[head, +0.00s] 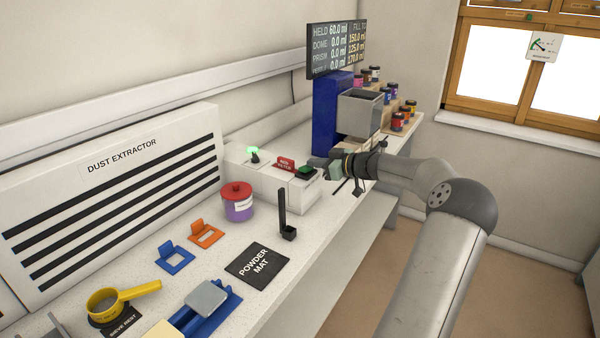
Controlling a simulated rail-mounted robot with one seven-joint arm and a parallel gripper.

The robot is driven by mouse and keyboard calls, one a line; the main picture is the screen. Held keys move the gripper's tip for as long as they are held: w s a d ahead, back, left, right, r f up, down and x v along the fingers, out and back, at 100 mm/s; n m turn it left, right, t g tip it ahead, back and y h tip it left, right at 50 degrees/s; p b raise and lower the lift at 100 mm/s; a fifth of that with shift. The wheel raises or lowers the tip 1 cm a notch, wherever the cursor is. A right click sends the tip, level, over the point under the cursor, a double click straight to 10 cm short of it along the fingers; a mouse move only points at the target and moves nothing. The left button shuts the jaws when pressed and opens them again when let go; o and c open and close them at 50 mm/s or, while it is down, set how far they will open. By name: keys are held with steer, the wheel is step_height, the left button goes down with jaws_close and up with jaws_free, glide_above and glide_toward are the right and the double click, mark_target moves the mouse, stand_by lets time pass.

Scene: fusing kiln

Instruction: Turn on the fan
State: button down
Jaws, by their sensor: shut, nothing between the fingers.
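No part is labelled as a fan. The dust extractor (110,215) is a large white panel with black slots at the left. A white control box (270,178) joins its right end. On the box are a dark toggle switch (254,158) beneath a lit green dome (252,149), a red label (286,163) with text too small to read surely, and a green-topped block (305,171). My gripper (325,168) is shut and empty at the right end of the box, close to the green-topped block. I cannot tell whether it touches the block.
A blue stand with a grey hopper (360,112) and several jars (397,121) are behind my gripper. A red-lidded purple jar (238,203), black scoop (288,232), powder mat (257,264) and yellow sieve (103,302) are on the bench. A screen (335,48) hangs above.

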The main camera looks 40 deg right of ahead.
steer(key=shift+w+a, duration=0.1)
steer(key=s+d+r+b, duration=0.3)
steer(key=s+r, duration=0.3)
steer(key=s, duration=0.3)
steer(key=shift+d+r, duration=0.15)
steer(key=shift+d, duration=0.5)
